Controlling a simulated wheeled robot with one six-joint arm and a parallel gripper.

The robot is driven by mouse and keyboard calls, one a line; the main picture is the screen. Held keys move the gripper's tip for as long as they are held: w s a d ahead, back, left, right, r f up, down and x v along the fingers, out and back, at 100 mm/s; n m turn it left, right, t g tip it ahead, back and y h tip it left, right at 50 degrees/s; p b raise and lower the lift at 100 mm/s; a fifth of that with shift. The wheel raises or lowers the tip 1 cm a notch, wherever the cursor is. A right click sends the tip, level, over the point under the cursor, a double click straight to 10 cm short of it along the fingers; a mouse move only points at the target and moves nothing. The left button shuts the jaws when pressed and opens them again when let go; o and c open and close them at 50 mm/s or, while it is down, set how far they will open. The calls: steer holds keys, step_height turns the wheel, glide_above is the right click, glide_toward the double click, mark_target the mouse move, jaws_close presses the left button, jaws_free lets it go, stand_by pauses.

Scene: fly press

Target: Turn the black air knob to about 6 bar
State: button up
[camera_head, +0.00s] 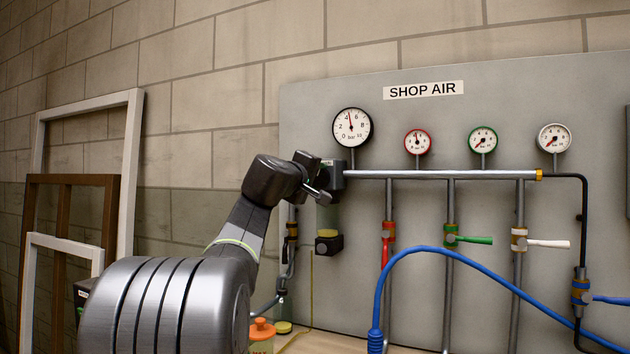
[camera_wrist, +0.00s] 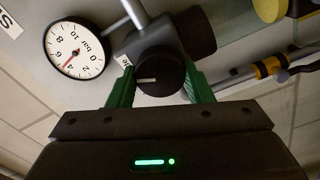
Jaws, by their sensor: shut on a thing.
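The black air knob (camera_wrist: 158,76) is round, with a white mark pointing left in the wrist view. My gripper (camera_wrist: 160,84) has its green fingers on either side of the knob, shut on it. In the head view my gripper (camera_head: 318,186) is at the dark regulator body (camera_head: 335,180) at the left end of the pipe, and it hides the knob. The large white gauge (camera_head: 352,128) above has its red needle just left of straight up, between 4 and 5 bar. The gauge (camera_wrist: 75,52) also shows in the wrist view, turned nearly upside down.
A grey panel carries the pipe (camera_head: 440,174), smaller gauges (camera_head: 483,139), and red (camera_head: 385,248), green (camera_head: 470,240) and white (camera_head: 548,243) valve levers. A blue hose (camera_head: 450,253) loops in front. Frames (camera_head: 130,180) lean on the wall at left.

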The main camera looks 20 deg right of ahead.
steer(key=shift+f, duration=0.15)
steer(key=o, duration=1)
steer(key=b+v, duration=0.2)
steer(key=v, duration=1.1)
steer(key=shift+s+a, duration=0.25)
steer(key=shift+a, duration=0.1)
steer(key=p+x, duration=0.2)
steer(key=x, duration=1.2)
steer(key=shift+s+a, duration=0.1)
steer(key=shift+s, duration=0.05)
